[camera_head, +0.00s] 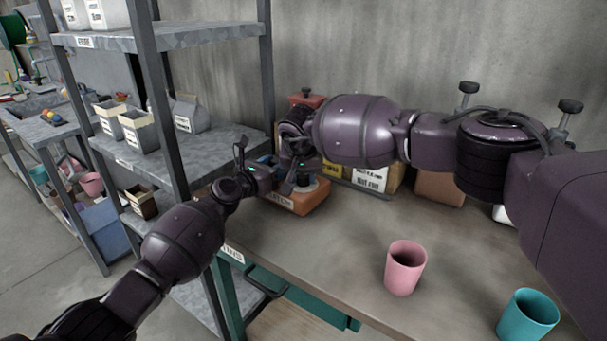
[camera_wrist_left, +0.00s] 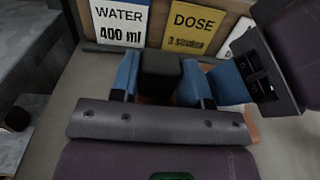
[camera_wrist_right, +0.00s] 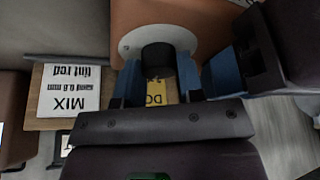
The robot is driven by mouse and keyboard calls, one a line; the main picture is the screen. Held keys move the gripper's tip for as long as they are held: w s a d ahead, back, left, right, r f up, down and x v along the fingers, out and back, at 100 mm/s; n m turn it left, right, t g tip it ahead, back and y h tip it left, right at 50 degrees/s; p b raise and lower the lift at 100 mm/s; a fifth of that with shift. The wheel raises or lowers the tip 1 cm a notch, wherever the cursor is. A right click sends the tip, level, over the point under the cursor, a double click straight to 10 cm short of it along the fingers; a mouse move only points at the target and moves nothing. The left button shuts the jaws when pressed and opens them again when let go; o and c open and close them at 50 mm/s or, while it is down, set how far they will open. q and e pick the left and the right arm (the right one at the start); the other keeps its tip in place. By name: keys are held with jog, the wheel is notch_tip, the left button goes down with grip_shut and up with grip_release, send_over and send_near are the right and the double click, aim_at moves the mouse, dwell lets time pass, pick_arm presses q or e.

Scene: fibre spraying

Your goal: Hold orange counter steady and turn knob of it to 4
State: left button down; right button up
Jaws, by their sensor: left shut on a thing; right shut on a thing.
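The orange counter (camera_head: 308,203) sits on the table near its left edge, partly hidden by my grippers. In the right wrist view its orange body (camera_wrist_right: 190,20) carries a pale round dial (camera_wrist_right: 130,42) with a dark knob (camera_wrist_right: 158,58). My right gripper (camera_wrist_right: 160,85) is shut on the knob, with a blue finger on each side. My left gripper (camera_wrist_left: 161,85) is shut on a black block (camera_wrist_left: 160,72) that appears to be part of the counter. My right gripper's blue finger also shows close by in the left wrist view. I cannot read any dial marks.
A pink cup (camera_head: 405,268) and a teal cup (camera_head: 527,317) stand on the table (camera_head: 340,245). Cards reading WATER 400 ml (camera_wrist_left: 120,22) and DOSE (camera_wrist_left: 192,27) stand behind the counter. A metal shelf (camera_head: 185,155) with several cartons is at the left.

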jog(key=shift+m+h, duration=0.3)
jog(key=shift+m, duration=0.3)
jog(key=o, duration=0.9)
jog(key=shift+o, duration=0.2)
jog(key=v, duration=1.2)
